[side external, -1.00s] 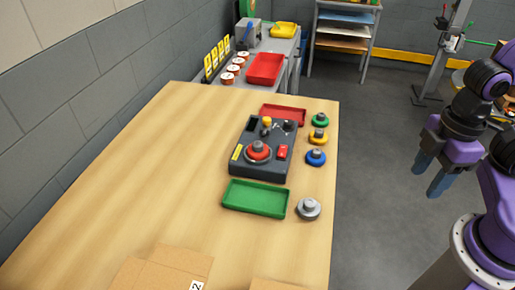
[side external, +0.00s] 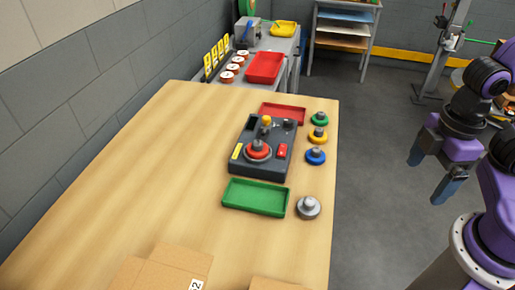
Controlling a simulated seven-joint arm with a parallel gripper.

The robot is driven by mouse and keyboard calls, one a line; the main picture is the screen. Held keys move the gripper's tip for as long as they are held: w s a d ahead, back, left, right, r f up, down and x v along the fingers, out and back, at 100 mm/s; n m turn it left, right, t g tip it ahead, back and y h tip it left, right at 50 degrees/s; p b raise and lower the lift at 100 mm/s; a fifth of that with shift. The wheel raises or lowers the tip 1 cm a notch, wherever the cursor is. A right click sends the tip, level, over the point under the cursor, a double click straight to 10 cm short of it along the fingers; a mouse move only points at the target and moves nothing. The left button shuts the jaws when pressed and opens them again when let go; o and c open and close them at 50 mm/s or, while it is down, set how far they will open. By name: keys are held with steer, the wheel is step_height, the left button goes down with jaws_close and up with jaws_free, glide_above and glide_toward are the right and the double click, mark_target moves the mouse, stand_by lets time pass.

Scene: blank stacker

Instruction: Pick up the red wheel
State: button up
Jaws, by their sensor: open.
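The red wheel (side external: 258,150) is a round red piece with a grey knob on top. It sits on the front part of the dark control box (side external: 240,165) on the wooden table. My gripper (side external: 427,177) is at the right, beyond the table's right edge and well apart from the wheel. Its two blue fingers point down, spread open with nothing between them.
Green (side external: 319,119), yellow (side external: 318,136), blue (side external: 316,156) and grey (side external: 308,207) knobbed pieces line the table's right side. A green tray (side external: 255,197) lies before the box, a red tray (side external: 283,113) behind. Cardboard boxes (side external: 165,270) stand at the front. The table's left is clear.

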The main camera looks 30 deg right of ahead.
steer(key=w+a+r+m, duration=0.2)
steer(key=w+a+m, duration=0.45)
steer(key=w, duration=0.25)
steer(key=w+a+r+m+h, duration=0.1)
steer(key=w+a+r+m, duration=0.3)
steer(key=w+m, duration=0.45)
steer(key=w+a+r+m, duration=0.1)
steer(key=w+a+m, duration=0.55)
steer(key=w, duration=0.25)
steer(key=m, duration=0.7)
glide_above(257, 142)
steer(key=shift+h, duration=0.4)
steer(key=f, duration=0.7)
steer(key=a+f, duration=0.1)
steer(key=f, duration=0.3)
steer(key=shift+s+f, duration=0.15)
steer(key=shift+s, duration=0.15)
steer(key=shift+w+d+f, duration=0.1)
steer(key=shift+d+f, duration=0.05)
steer(key=shift+f, duration=0.8)
steer(key=shift+w+d+f, duration=0.1)
steer(key=shift+d+f, duration=0.05)
steer(key=shift+f, duration=0.75)
steer(key=shift+d+f, duration=0.15)
steer(key=shift+f, duration=0.8)
steer(key=shift+r, duration=0.1)
steer(key=c, duration=1.3)
